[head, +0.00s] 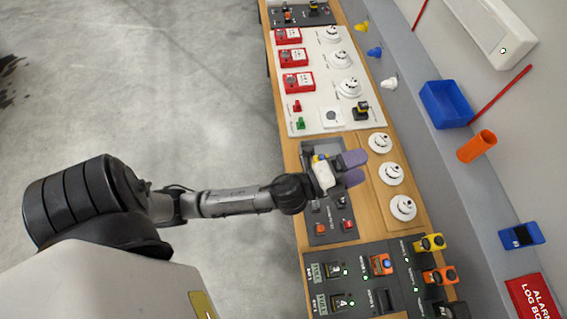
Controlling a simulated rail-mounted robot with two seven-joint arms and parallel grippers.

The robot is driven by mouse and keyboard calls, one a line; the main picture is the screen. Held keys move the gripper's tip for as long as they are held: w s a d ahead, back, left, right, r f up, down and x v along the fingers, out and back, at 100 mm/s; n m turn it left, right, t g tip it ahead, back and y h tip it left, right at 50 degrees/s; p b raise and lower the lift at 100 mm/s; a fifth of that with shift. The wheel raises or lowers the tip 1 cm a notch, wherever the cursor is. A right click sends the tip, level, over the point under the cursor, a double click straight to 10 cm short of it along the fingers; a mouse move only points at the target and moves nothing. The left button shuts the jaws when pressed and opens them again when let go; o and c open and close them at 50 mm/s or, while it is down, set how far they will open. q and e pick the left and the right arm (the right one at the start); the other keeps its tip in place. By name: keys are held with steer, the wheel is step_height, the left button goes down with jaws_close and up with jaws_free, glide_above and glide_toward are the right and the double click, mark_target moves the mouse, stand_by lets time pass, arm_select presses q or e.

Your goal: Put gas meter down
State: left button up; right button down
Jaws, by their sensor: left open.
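My left gripper (352,168) reaches in from the left over the middle of the wooden bench. Its two purple fingertips are apart, with nothing clearly visible between them. A dark grey recessed panel (336,146) lies under and beside the gripper. Several small devices could be the gas meter, and I cannot tell which is. An orange one (382,265) sits in the dark panel at the bottom, and a small black-and-yellow one (362,110) sits at the edge of the white board. The gripper covers part of the grey panel. My right gripper is not in view.
The white board (318,60) carries red call points and round detectors. More white detectors (391,174) sit right of the gripper. Yellow (431,242) and orange (440,275) devices stand at the lower right. A blue bin (445,104) and orange cup (476,146) are by the wall. The floor at left is clear.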

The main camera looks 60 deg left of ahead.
arm_select(q)
steer(key=s+a+f+n+g+y, duration=0.45)
steer(key=f+n+y, duration=0.2)
steer(key=n, duration=0.35)
steer(key=s+f+n+g+h, duration=0.1)
steer(key=s+f+n+g, duration=0.2)
steer(key=s, duration=0.6)
steer(key=s+f+n+g+h, duration=0.1)
steer(key=s+f+n+g, duration=0.3)
steer(key=s+f+g, duration=0.3)
steer(key=s+g, duration=0.1)
steer(key=s, duration=0.1)
steer(key=shift+s+f, duration=0.3)
steer(key=shift+f, duration=0.1)
steer(key=shift+g, duration=0.25)
